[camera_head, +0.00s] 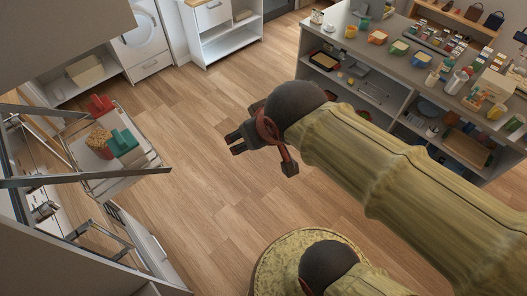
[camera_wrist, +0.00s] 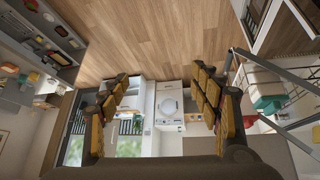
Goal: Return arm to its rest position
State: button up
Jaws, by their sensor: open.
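My gripper (camera_head: 262,147) is in the middle of the head view, at the end of my yellowish arm, which reaches in from the lower right. It is over bare wood floor, apart from the counter and the rack. In the wrist view my gripper (camera_wrist: 160,95) shows two yellow and dark fingers spread wide with nothing between them. Past the fingers, the wrist view shows floor, white cabinets and a washing machine (camera_wrist: 170,106). No crank can be made out in either view.
A grey counter (camera_head: 405,70) with many small items stands at the upper right. A wire rack (camera_head: 142,172) with red and green things is at the left, near metal bars (camera_head: 90,180). A white cabinet (camera_head: 225,45) stands at the back. The middle floor (camera_head: 190,120) is clear.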

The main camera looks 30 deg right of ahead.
jog(key=shift+g, duration=0.7)
jog(key=s, duration=0.2)
jog(key=s+f, duration=0.1)
jog(key=s, duration=0.2)
jog(key=shift+s+d, duration=0.1)
jog(key=shift+s, duration=0.05)
jog(key=shift+f, duration=0.1)
